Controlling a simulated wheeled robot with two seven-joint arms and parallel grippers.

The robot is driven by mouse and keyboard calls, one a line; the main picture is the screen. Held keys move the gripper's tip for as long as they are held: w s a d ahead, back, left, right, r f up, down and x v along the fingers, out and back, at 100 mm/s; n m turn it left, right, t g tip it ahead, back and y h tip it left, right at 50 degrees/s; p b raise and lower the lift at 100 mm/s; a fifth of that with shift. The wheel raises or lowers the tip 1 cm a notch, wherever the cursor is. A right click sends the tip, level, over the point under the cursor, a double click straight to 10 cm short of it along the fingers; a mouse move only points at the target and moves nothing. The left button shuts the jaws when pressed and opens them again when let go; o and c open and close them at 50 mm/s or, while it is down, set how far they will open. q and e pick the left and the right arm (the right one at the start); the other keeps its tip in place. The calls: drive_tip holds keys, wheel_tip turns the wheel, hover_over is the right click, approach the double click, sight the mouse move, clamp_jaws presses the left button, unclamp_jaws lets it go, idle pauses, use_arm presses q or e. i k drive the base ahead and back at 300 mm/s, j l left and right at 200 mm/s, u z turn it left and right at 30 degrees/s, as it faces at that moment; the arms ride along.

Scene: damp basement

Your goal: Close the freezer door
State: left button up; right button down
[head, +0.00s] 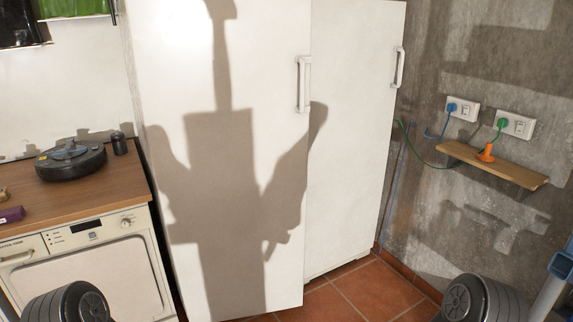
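Two tall white doors with vertical handles stand side by side in the head view. The left door (165,80) is nearer and larger. Its handle (303,84) is by its right edge, and this edge stands in front of the right door. The right door (350,150) has its handle (398,67) near its right edge. I cannot tell which one is the freezer door, or how far either stands open. No inside of a cabinet shows. Neither of my grippers is in view; only dark round parts of my arms show at the bottom corners.
A white washing machine (100,275) under a wooden top (100,190) stands left, with a black robot vacuum (70,160) on it. On the right wall are sockets with plugs and a small wooden shelf (495,167). Tiled floor (350,295) shows below the doors. My shadow covers the left door.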

sight(224, 85)
drive_tip(key=i+l+u, duration=0.1)
drive_tip(key=i+u, duration=0.2)
drive_tip(key=i, duration=0.2)
drive_tip(key=i+l+u, duration=0.2)
drive_tip(key=i+u, duration=0.15)
drive_tip(key=i, duration=0.15)
drive_tip(key=i+l+u, duration=0.3)
drive_tip(key=i+l, duration=0.05)
drive_tip(key=i, duration=0.1)
